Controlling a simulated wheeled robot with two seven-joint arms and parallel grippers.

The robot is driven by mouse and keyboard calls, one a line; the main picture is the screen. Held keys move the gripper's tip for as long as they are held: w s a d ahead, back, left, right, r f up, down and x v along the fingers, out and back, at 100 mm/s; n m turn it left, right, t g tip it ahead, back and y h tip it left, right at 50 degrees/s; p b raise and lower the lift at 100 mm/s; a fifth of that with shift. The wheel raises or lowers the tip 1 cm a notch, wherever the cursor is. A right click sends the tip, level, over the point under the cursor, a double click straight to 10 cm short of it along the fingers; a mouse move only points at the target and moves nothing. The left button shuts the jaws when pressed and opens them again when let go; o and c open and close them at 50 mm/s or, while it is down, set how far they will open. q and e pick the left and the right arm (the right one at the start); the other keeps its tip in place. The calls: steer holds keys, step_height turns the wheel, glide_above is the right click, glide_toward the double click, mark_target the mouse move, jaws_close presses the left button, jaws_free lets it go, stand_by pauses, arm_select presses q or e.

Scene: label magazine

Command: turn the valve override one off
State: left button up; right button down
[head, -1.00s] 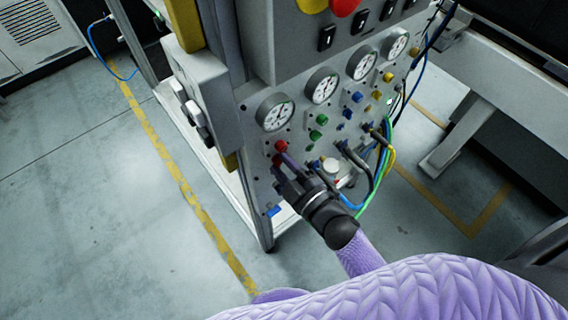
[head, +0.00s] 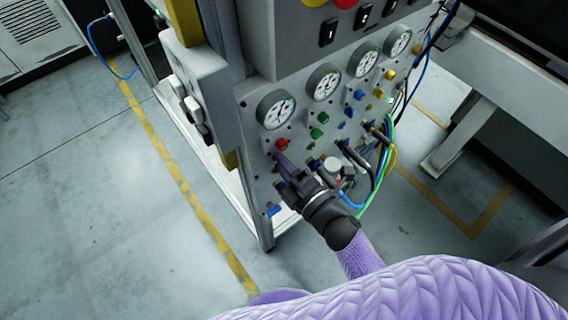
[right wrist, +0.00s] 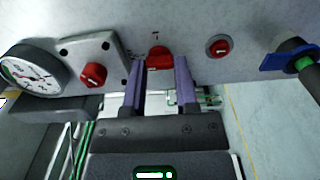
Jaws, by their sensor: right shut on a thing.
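The valve override knob (right wrist: 159,58) is a red knob on the grey panel, with a small mark like a "1" above it in the right wrist view. My right gripper (right wrist: 160,70) has its two purple fingers on either side of this knob and is shut on it. In the head view my right gripper (head: 283,162) reaches the lower left of the panel, and its fingers largely hide the knob there. Another red knob (right wrist: 93,75) on a square plate is left of the fingers in the wrist view; it also shows in the head view (head: 281,145). My left gripper is not in view.
A gauge (head: 276,110) sits above the red knobs, with more gauges to its right. A small red button (right wrist: 218,46) is close beside the fingers. Hoses and connectors (head: 375,150) crowd the panel to the right. The floor at left is clear.

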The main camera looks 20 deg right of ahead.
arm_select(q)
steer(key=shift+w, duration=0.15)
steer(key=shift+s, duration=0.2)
arm_select(e)
steer(key=c, duration=0.7)
jaws_free()
steer(key=o, duration=0.3)
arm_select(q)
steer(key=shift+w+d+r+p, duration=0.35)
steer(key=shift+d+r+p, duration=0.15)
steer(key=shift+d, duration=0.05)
arm_select(e)
steer(key=v, duration=1)
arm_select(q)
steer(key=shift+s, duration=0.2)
